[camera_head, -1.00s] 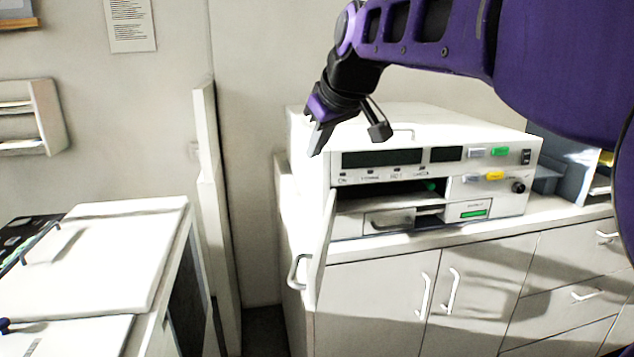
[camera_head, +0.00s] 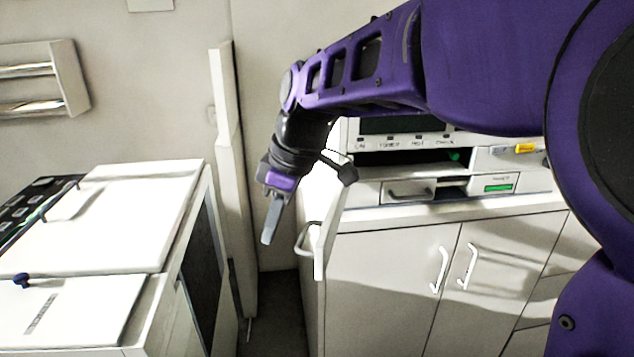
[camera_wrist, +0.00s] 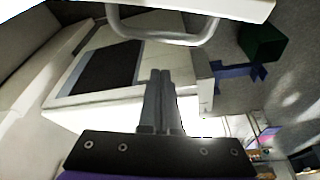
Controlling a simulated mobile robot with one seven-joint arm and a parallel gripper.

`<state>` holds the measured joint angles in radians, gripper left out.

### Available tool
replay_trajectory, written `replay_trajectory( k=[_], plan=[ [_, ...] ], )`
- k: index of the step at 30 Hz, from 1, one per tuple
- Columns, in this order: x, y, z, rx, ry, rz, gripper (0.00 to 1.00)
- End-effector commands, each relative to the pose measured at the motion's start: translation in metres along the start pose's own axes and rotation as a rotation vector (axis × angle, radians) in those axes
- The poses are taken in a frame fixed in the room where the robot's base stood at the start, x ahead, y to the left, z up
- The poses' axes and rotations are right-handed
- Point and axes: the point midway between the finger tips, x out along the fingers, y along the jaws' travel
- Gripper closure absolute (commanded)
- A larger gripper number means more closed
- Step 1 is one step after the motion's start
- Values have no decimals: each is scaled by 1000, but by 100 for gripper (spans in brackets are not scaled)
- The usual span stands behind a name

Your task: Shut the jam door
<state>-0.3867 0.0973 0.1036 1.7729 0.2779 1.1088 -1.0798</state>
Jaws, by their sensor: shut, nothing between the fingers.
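The jam door (camera_head: 329,235) stands swung open at the left front of the white machine (camera_head: 365,205), seen nearly edge-on. Its handle (camera_head: 303,240) sticks out on its left side. In the wrist view the handle (camera_wrist: 165,38) spans the top, below a pale panel edge (camera_wrist: 235,6) that looks like the door. My gripper (camera_head: 268,238) is shut and empty, pointing down, left of the door and its handle in the head view. In the wrist view the closed fingertips (camera_wrist: 161,74) lie below the handle, apart from it in the picture. My arm hides part of the machine's top.
White cabinets with handles (camera_head: 390,290) carry the machine. A tall pale panel (camera_head: 232,180) stands behind my gripper. Another white unit with a lid (camera_head: 120,220) stands at the left. A floor gap (camera_head: 275,310) lies between the unit and the cabinets.

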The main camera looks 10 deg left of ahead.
Motion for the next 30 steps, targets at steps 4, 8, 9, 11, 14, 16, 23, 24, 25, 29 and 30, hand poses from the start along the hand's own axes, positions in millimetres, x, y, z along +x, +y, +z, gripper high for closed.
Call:
replay_trajectory(
  k=[4, 8, 9, 11, 14, 16, 23, 24, 25, 29, 30],
  plan=[
    [-11, 0, 20, 5, 2, 3, 100],
    [-16, 0, 30, 2, 1, 1, 100],
    [-18, 0, 32, 2, 1, 1, 100],
    [-19, 0, 34, 1, 1, 1, 100],
    [-19, 0, 35, 0, 1, 2, 100],
    [-20, 0, 35, 0, 1, 2, 100],
    [-19, 0, 35, -1, 1, 1, 100],
    [-19, 0, 35, -2, 1, 1, 100],
    [-19, 0, 35, -4, 1, 0, 100],
    [-19, 0, 35, -16, 0, -4, 100],
    [-19, 0, 35, -23, 0, -6, 100]
  ],
)
